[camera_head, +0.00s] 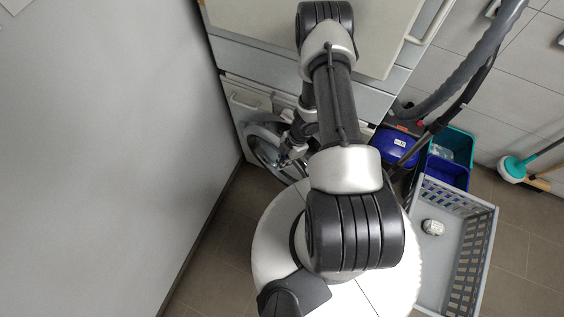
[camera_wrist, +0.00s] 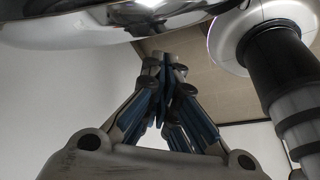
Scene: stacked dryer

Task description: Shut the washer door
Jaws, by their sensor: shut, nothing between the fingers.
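The white washer (camera_head: 240,101) stands low beside the left wall, under the upper appliance. Its round door (camera_head: 262,141), with a pale rim and dark glass, shows at the washer's front, partly hidden by my arm. How far it stands open is hard to tell. My gripper (camera_head: 287,161) is at the door's lower right part in the head view; contact cannot be made out. In the wrist view my gripper (camera_wrist: 165,62) has its fingers together with nothing between them. A shiny curved rim (camera_wrist: 75,22), apparently the door's, crosses the top left there, close to the fingertips.
A grey wall (camera_head: 100,150) bounds the left side. A grey crate (camera_head: 483,255) with a small pale object (camera_head: 433,227) stands at the right. Blue and teal bins (camera_head: 462,145) stand behind it, with a grey hose (camera_head: 455,85) above. Brown floor (camera_head: 225,235) shows at left.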

